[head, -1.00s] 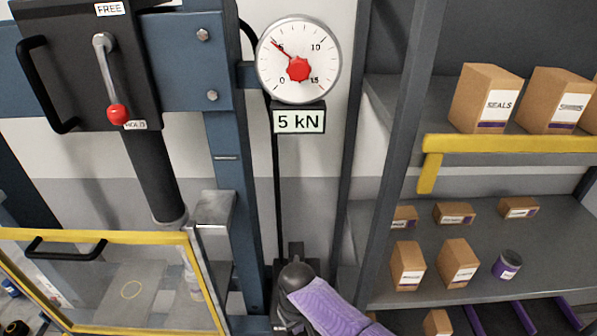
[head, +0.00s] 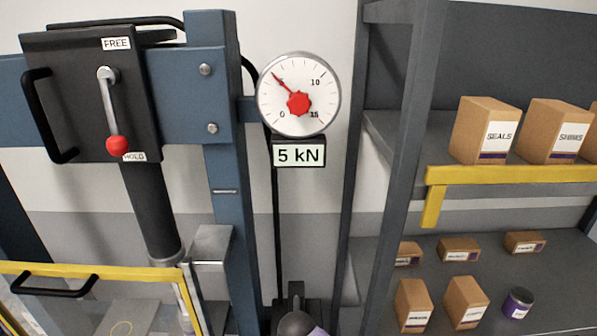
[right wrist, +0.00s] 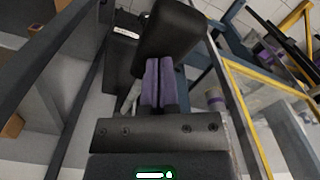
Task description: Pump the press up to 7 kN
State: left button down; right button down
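The press gauge (head: 299,94) has its red needle near 5, and the display (head: 299,153) below it reads "5 kN". The red-knobbed valve lever (head: 113,112) hangs down at the HOLD label. The dark rounded pump handle (head: 295,322) is at the bottom edge in the head view, mostly cut off. My right gripper (right wrist: 158,84) has its purple fingers together, with their tips against a black part that looks like the pump handle (right wrist: 168,38). I see no handle between the fingers. Only a sliver of purple shows in the head view. My left gripper is out of view.
A yellow-framed clear guard (head: 100,270) is at the lower left, in front of the press. A grey shelf post (head: 398,160) stands to the right of the gauge. Shelves hold boxes such as SEALS (head: 485,132) and a dark can (head: 517,303).

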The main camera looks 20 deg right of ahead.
jog(key=shift+f, duration=0.15)
dwell(0.4)
jog(key=shift+f+b, duration=1)
dwell(0.4)
jog(key=shift+f+b, duration=0.95)
jog(key=shift+f, duration=0.2)
dwell(0.4)
jog(key=shift+f+b, duration=0.95)
jog(key=shift+f, duration=0.2)
dwell(0.3)
jog(key=shift+f+b, duration=0.4)
jog(key=shift+b, duration=0.1)
jog(key=shift+f, duration=0.1)
